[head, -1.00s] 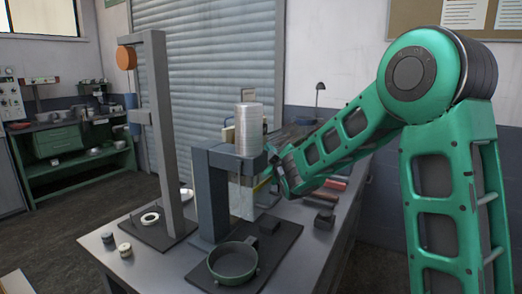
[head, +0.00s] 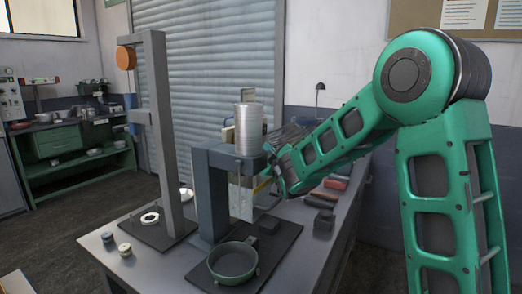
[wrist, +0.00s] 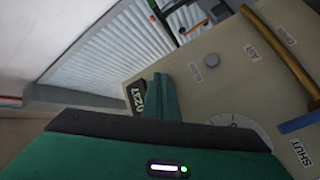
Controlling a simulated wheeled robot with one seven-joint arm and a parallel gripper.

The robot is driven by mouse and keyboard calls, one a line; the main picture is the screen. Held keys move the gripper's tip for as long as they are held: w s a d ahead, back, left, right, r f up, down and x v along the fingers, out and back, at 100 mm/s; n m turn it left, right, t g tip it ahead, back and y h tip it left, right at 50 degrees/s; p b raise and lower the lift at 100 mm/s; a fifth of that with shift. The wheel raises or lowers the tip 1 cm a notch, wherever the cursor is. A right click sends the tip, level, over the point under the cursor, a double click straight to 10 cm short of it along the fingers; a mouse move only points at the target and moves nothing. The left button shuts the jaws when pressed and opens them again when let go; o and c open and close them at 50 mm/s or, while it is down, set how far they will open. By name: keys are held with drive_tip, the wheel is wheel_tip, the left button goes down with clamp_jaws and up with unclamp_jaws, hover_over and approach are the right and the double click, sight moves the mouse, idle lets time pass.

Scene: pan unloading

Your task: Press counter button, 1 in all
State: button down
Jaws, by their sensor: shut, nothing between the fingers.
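The counter (wrist: 137,97) is a small black window with white digits on a beige panel (wrist: 175,70) in the wrist view. A round grey knob or button (wrist: 212,60) sits on the same panel, right of my fingers. Which part is the counter button is not clear. My gripper (wrist: 160,84) is shut and empty, its green fingers in front of the panel just right of the counter, hiding part of it. Whether the fingertips touch the panel cannot be told.
The panel also bears a dial (wrist: 240,124), a yellow bar (wrist: 280,52), a blue bar (wrist: 302,120) and a SHUT label. In the head view, the grey stand (head: 211,195) with a metal cylinder (head: 249,130) and a green pan (head: 233,262) occupy the table (head: 130,265).

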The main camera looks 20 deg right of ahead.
drive_tip(key=shift+a, duration=0.15)
idle(0.3)
drive_tip(key=shift+s+d, duration=0.6)
drive_tip(key=shift+d, duration=0.1)
drive_tip(key=shift+s+d, duration=1.7)
drive_tip(key=shift+s, duration=0.05)
